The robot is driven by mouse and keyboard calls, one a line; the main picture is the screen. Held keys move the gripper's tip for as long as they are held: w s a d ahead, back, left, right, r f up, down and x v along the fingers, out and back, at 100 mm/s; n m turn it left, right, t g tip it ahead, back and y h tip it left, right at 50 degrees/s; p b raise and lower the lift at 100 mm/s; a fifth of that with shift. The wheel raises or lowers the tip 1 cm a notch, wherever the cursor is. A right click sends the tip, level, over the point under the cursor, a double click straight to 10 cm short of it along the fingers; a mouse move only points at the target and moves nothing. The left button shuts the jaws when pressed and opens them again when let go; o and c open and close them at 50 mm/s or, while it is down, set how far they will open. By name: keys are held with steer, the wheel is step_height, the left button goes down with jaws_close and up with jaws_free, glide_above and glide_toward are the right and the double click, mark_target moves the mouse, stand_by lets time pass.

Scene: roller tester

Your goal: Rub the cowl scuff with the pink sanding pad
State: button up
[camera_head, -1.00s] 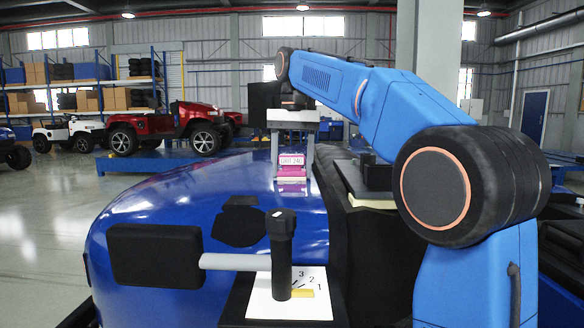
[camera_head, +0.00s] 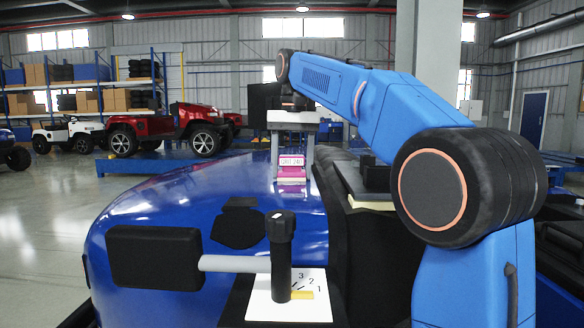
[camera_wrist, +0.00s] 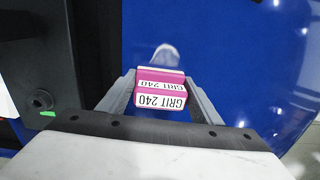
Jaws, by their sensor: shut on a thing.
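The pink sanding pad (camera_head: 291,172) has a white label reading GRIT 240. It also shows in the wrist view (camera_wrist: 162,87). My gripper (camera_head: 292,166) is shut on the pad, with one grey finger on each side of it. The pad is over the far part of the glossy blue cowl (camera_head: 165,215), at or just above its surface; I cannot tell if they touch. In the wrist view a pale grey scuff (camera_wrist: 166,53) shows on the blue cowl, just beyond the pad. Part of it may be hidden behind the pad.
A black post (camera_head: 281,250) with a grey bar and black pad stands near the front, by a white card (camera_head: 262,302) numbered 1 to 3. Dark equipment (camera_head: 372,175) lies right of the cowl. A black part (camera_wrist: 38,60) is left in the wrist view.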

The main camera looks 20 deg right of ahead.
steer(key=shift+s+a, duration=0.35)
steer(key=shift+s, duration=0.55)
steer(key=shift+w+d+r, duration=0.1)
steer(key=shift+w+d, duration=0.15)
steer(key=shift+w, duration=0.6)
steer(key=shift+w+d, duration=0.3)
steer(key=shift+w, duration=0.45)
steer(key=shift+r, duration=2.9)
steer(key=shift+s, duration=0.1)
